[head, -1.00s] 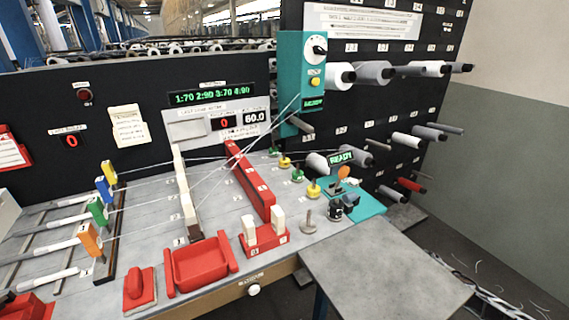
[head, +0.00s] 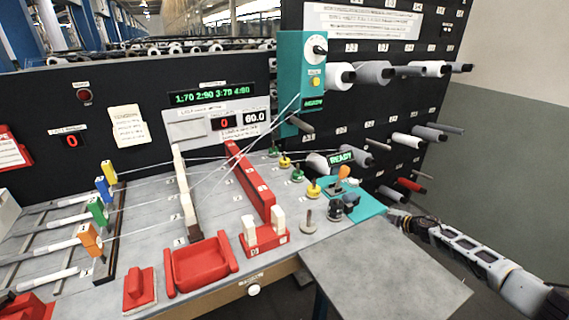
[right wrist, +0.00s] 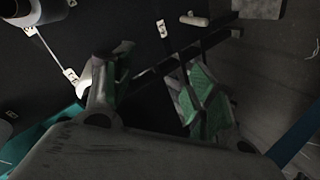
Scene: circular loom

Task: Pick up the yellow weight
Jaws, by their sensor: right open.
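Two yellow weights with thin upright stems stand on the grey table in the head view. The nearer, larger one (head: 314,190) is left of the teal pad, and the smaller one (head: 285,162) is farther back. Both stand free. My right gripper (head: 393,215) is at the right edge of the teal pad, to the right of the yellow weights and apart from them. In the right wrist view its green-padded fingers (right wrist: 155,92) are spread with nothing held between them. No yellow weight shows in that view. My left gripper is out of view.
Green weights (head: 297,175) stand near the yellow ones. A spindle on a round base (head: 308,222) and a dark cylinder (head: 336,209) are close by. The teal pad (head: 370,207) carries an orange-topped lever (head: 343,172). Spools (head: 398,139) project from the black panel. The front-right grey surface (head: 385,275) is clear.

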